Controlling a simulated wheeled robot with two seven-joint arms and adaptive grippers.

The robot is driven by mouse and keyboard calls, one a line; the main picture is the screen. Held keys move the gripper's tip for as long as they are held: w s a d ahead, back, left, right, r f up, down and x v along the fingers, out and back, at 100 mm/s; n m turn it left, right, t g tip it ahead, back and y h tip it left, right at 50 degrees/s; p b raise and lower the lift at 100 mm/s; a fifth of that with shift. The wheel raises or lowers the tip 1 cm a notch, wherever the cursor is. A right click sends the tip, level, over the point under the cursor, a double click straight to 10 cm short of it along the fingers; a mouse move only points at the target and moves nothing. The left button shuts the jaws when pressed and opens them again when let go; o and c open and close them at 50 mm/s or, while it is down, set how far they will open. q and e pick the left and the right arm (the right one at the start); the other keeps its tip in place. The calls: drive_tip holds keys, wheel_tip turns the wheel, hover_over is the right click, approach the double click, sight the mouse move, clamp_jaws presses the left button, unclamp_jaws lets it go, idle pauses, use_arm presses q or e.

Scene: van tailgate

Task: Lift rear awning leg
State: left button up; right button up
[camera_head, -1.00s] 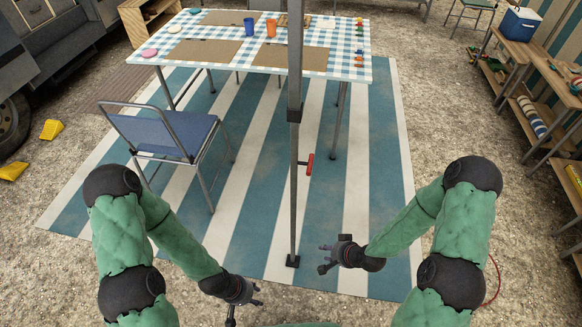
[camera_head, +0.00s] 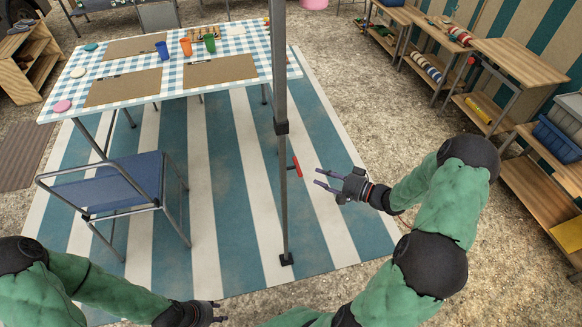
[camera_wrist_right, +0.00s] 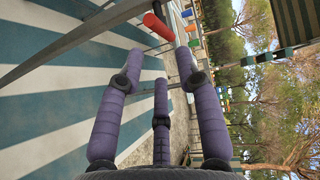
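The awning leg (camera_head: 281,110) is a grey upright pole standing on a small dark foot (camera_head: 286,259) on the striped mat. A red handle (camera_head: 296,167) sticks out to the right from it, below a dark collar. My right gripper (camera_head: 326,178) is open and empty, a little to the right of the red handle and apart from it. In the right wrist view the red handle (camera_wrist_right: 158,27) lies just beyond the spread fingers, with the grey pole (camera_wrist_right: 85,38) running past on the left. My left gripper (camera_head: 216,312) is low at the bottom edge, left of the foot; its finger opening is unclear.
A table (camera_head: 113,125) with a checked cloth, cups and brown mats stands behind the pole. A blue folding chair (camera_head: 125,187) is at the left. Wooden shelves (camera_head: 530,65) stand at the right. The striped mat (camera_head: 225,235) around the foot is clear.

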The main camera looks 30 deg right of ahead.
sight(298, 167)
drive_tip(key=shift+b+x, duration=1.6)
drive_tip(key=shift+x, duration=3.4)
clamp_jaws()
